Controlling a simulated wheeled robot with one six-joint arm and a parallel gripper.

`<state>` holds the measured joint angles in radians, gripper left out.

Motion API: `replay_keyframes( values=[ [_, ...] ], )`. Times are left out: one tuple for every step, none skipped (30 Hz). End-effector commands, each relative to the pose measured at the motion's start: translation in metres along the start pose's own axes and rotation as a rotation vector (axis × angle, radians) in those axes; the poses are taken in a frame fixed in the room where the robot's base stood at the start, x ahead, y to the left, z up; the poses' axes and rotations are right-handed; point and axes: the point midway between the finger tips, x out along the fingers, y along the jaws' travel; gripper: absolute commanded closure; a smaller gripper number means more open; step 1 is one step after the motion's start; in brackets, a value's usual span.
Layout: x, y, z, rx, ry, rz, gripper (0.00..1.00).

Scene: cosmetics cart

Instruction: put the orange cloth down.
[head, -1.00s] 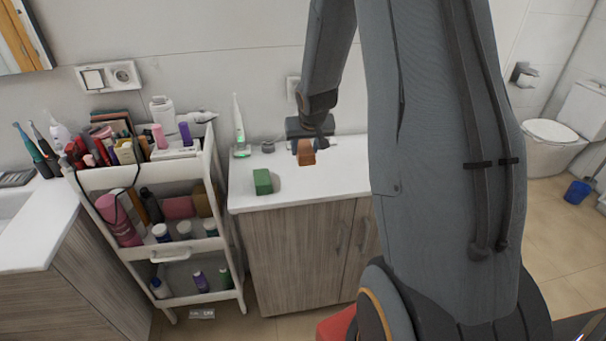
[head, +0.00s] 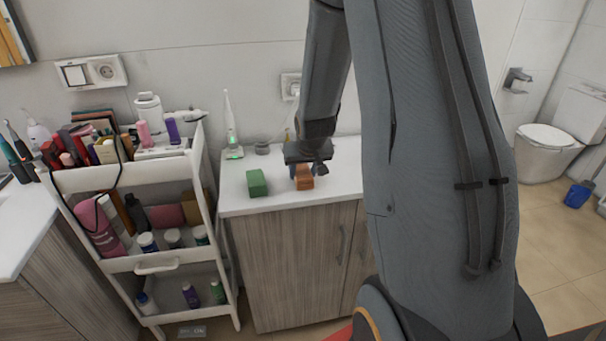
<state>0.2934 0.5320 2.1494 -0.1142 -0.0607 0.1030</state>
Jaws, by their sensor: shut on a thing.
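The orange cloth (head: 304,183) is a small folded block at the white counter top, right of a green block. My gripper (head: 303,177) points down over it and is shut on it, with a finger showing at its left side. The cloth is at or very close to the counter surface; I cannot tell whether it touches. Its upper part is hidden by my gripper.
The green block (head: 257,183) lies on the counter (head: 236,206) left of the cloth. An electric toothbrush (head: 232,135) and a small grey round item (head: 262,148) stand behind. A loaded white cart (head: 92,178) stands at left. Bare counter lies in front.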

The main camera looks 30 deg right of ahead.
Motion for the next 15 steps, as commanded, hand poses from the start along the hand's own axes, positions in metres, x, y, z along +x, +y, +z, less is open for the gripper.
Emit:
replay_keyframes(
  values=[
    [-0.0008,0.0001,-0.0005,0.0,0.001,0.0,0.75],
    [-0.0008,0.0,-0.0006,0.0,0.001,0.0,0.75],
    [-0.0009,0.0,-0.0006,0.0,0.001,0.0,0.75],
    [-0.0009,0.0,-0.0006,0.0,0.001,0.0,0.75],
    [-0.0006,0.0,-0.0005,0.0,0.001,0.0,0.75],
    [0.0003,0.0,0.0,0.0,0.0,0.0,0.75],
    [0.0012,0.0,0.0005,0.0,0.0,0.0,0.75],
    [0.0022,0.0,0.001,0.0,0.0,0.0,0.75],
    [0.0026,0.0,0.0014,0.0,0.0,0.0,0.55],
    [0.0021,0.0,0.0012,0.0,0.0,0.0,0.5],
    [0.0019,0.0,0.0011,0.0,0.0,0.0,0.45],
    [0.0018,0.0,0.0011,0.0,0.0,0.0,0.38],
    [0.0018,0.0,0.001,0.0,0.0,0.0,0.38],
    [0.0018,0.0,0.001,0.0,0.0,0.0,0.38],
    [0.0018,0.0,0.001,0.0,0.0,0.0,0.38]
  ],
)
